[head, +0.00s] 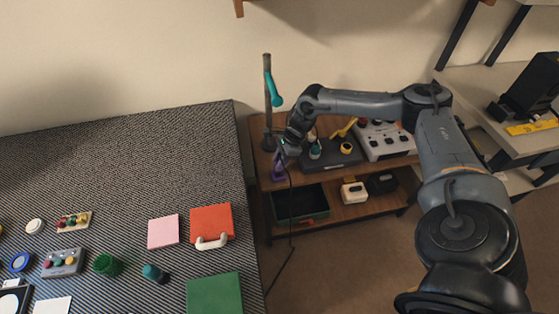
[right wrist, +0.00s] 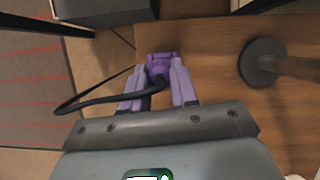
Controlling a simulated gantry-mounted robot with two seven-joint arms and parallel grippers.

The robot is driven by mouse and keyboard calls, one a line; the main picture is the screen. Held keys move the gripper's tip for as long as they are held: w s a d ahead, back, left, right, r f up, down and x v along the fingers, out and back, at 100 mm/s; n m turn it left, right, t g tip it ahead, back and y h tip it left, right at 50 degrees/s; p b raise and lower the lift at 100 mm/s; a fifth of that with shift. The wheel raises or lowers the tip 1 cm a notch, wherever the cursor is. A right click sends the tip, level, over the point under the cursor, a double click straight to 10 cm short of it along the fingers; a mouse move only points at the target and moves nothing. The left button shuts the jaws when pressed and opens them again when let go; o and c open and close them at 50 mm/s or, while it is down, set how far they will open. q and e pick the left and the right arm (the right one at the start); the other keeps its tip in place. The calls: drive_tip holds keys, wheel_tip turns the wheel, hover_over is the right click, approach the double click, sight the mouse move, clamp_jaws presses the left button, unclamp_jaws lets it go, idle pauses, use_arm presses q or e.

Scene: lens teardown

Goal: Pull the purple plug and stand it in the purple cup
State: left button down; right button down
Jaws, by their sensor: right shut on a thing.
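My right gripper (head: 283,152) is at the left end of the wooden shelf's top, fingers pointing down. In the right wrist view its two fingers (right wrist: 158,92) close on the purple plug (right wrist: 158,73), which has a black cable running off to the left. A purple shape (head: 278,170) shows just below the gripper in the head view, at the shelf's left edge. The purple cup is not clearly told apart from the plug there; I cannot tell whether the plug is inside it or above it. My left gripper is out of view.
A dark stand (head: 267,100) with a teal piece rises behind the gripper. A dark block (head: 333,158) with teal and yellow parts and a white panel (head: 385,141) sit to the right. The black cable hangs toward the floor. A patterned table (head: 110,150) lies left.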

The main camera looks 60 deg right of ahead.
drive_tip(key=shift+f, duration=0.35)
drive_tip(key=shift+f+b, duration=0.45)
drive_tip(key=shift+f, duration=0.1)
drive_tip(key=shift+f+b, duration=0.35)
drive_tip(key=shift+f, duration=0.2)
idle(0.5)
drive_tip(key=c, duration=0.8)
unclamp_jaws()
drive_tip(key=shift+r, duration=0.1)
